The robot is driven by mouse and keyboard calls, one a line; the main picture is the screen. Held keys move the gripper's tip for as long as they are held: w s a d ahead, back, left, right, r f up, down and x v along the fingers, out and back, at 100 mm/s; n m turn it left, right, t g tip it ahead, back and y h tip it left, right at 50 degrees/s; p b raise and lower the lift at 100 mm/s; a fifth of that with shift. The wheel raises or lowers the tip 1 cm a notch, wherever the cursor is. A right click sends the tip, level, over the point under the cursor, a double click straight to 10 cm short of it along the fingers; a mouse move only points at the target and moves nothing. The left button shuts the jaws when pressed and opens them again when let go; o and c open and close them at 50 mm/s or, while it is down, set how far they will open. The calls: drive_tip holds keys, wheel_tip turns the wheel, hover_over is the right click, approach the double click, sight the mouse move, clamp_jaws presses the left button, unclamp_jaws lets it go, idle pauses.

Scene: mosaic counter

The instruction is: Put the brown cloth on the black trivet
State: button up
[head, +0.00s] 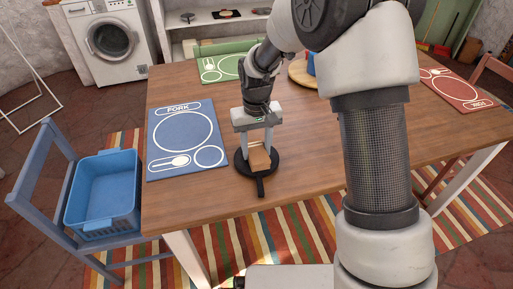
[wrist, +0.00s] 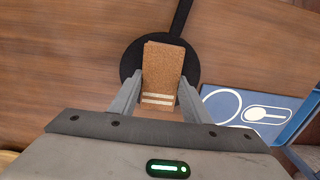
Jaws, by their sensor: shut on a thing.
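The brown cloth (head: 260,161) is a small folded rectangle with pale stripes at one end, which show in the wrist view (wrist: 162,66). The black trivet (head: 243,168) is round with a straight handle and lies on the wooden table near its front edge. In the wrist view the trivet (wrist: 131,62) shows behind the cloth, its handle pointing up. My gripper (head: 257,153) points down over the trivet and is shut on the brown cloth, one finger on each side. The cloth is over the trivet's disc; whether it touches it I cannot tell.
A blue placemat (head: 188,164) lies left of the trivet; a green one (head: 221,68) and a red one (head: 457,91) lie farther off. A round wooden board (head: 298,72) is behind my arm. A blue basket (head: 104,193) stands on the blue chair. Bare table surrounds the trivet.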

drive_tip(key=o, duration=1)
wheel_tip(320, 180, up, 12)
drive_tip(key=p, duration=0.3)
wheel_tip(320, 180, up, 6)
drive_tip(key=f+t, duration=0.1)
hover_over(256, 149)
drive_tip(key=s+d, duration=0.3)
drive_tip(key=s+d+r+m+t, duration=0.1)
drive_tip(key=s+d+r, duration=0.2)
drive_tip(key=s, duration=0.3)
drive_tip(key=s+d+r+m+t, duration=0.1)
drive_tip(key=s+d+r+t, duration=0.1)
drive_tip(key=s, duration=0.5)
drive_tip(key=s+d+r+m+t, duration=0.1)
drive_tip(key=s+d+r, duration=0.3)
drive_tip(key=s+d, duration=0.2)
drive_tip(key=shift+s+d+t, duration=0.25)
drive_tip(key=shift+s+t, duration=0.05)
drive_tip(key=shift+s, duration=0.35)
